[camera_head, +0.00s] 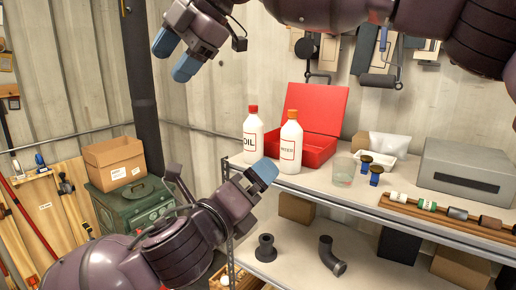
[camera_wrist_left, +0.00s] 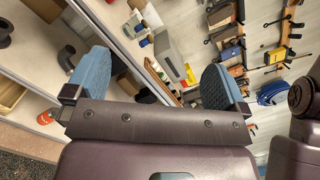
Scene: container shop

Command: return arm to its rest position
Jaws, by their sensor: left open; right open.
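My right arm comes in across the top of the head view. Its gripper (camera_head: 175,55) is open, with two blue fingertips apart and nothing between them, in front of the corrugated wall at upper left. My left arm comes in from the lower left. Its gripper (camera_head: 263,171) is beside the shelf's left front corner, below the white bottles, and is seen side on. In the left wrist view the left gripper (camera_wrist_left: 155,80) is open and empty, with its two blue fingers wide apart.
The shelf (camera_head: 345,188) carries an OIL bottle (camera_head: 253,135), a second white bottle (camera_head: 291,145), an open red case (camera_head: 318,145), a glass (camera_head: 343,170) and a grey box (camera_head: 468,168). A green case (camera_head: 130,205) with a cardboard box (camera_head: 114,162) stands at left. Tools hang on the wall.

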